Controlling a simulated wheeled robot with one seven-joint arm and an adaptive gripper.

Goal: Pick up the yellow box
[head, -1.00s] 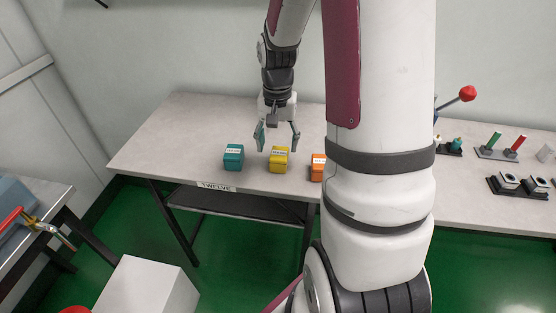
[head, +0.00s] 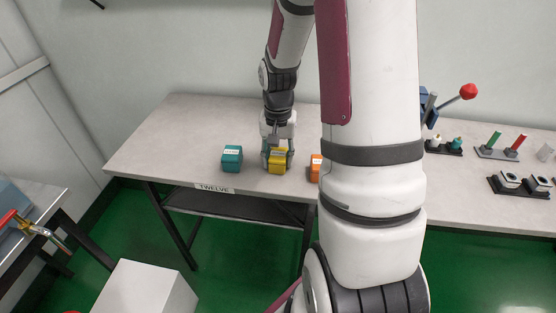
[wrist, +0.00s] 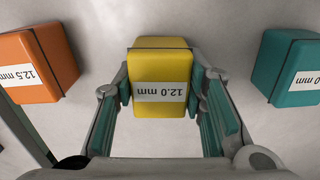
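The yellow box (head: 278,166) stands on the table between the teal and orange boxes. In the wrist view the yellow box (wrist: 160,66) is upper centre, with a white label reading 12.0 mm. My gripper (head: 278,158) is lowered over it, one finger on each side. In the wrist view both teal pads of my gripper (wrist: 161,88) lie against the box's sides, with no clear gap. The gripper looks shut on the box. The box appears to rest on the table still.
A teal box (head: 232,158) stands left of the yellow box and an orange box (head: 316,168) stands right, partly hidden by my arm. The table (head: 150,145) is bare at far left. Black fixtures (head: 518,186) and a red-knobbed lever (head: 468,91) stand at right.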

